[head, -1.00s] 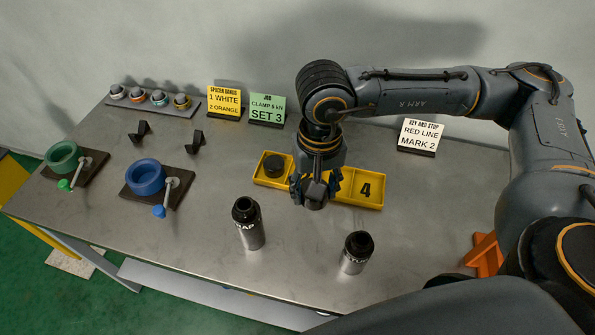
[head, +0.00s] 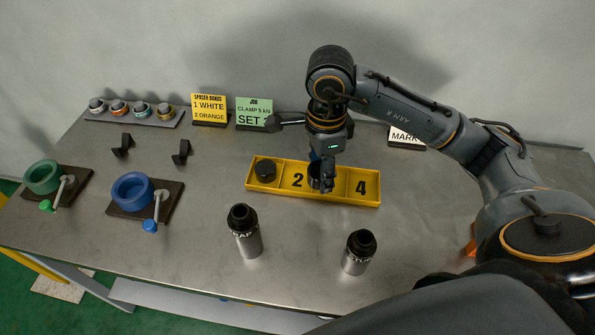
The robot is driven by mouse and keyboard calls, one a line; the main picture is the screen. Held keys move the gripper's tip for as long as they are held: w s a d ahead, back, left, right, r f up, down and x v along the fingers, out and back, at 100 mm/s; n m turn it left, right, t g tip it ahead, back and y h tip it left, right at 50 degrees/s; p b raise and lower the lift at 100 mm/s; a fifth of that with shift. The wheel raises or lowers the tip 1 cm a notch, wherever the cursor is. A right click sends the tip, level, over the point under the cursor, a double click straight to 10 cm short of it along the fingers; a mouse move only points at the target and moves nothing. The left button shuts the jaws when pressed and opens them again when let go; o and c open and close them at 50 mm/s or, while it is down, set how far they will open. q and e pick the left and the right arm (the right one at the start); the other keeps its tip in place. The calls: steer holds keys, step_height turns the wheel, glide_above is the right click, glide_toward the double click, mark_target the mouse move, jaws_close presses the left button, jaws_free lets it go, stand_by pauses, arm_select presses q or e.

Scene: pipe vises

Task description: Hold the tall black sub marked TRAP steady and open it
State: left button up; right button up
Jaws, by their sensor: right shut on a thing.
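The tall sub marked TRAP (head: 246,240) stands upright on the bench, left of centre, with a black upper part, a silver lower body and a dark round opening in its top. Only part of its marking can be read. A shorter black and silver sub (head: 358,255) stands upright to its right. My right gripper (head: 321,188) is at the yellow tray (head: 352,201), over the compartment between the ones marked 2 and 4. It points down, shut on a small dark part (head: 315,174) that the fingers mostly hide. My left gripper is not in view.
A black cap (head: 265,170) lies in the tray's left compartment. A green vise (head: 42,178) and a blue vise (head: 131,190) are at the left. Ringed parts (head: 141,110) and sign cards (head: 210,108) line the back. The bench between the blue vise and TRAP is clear.

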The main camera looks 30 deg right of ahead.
steer(key=w+f, duration=0.2)
steer(key=w, duration=0.3)
steer(key=p, duration=0.2)
glide_above(297, 180)
step_height(297, 180, down, 6)
steer(key=shift+s+d+r, duration=0.1)
steer(key=shift+s+r, duration=0.05)
steer(key=shift+r, duration=0.1)
steer(key=f+p, duration=0.1)
steer(key=f, duration=0.2)
steer(key=shift+w, duration=0.2)
steer(key=shift+f, duration=0.35)
steer(key=shift+f, duration=0.15)
steer(key=o, duration=1)
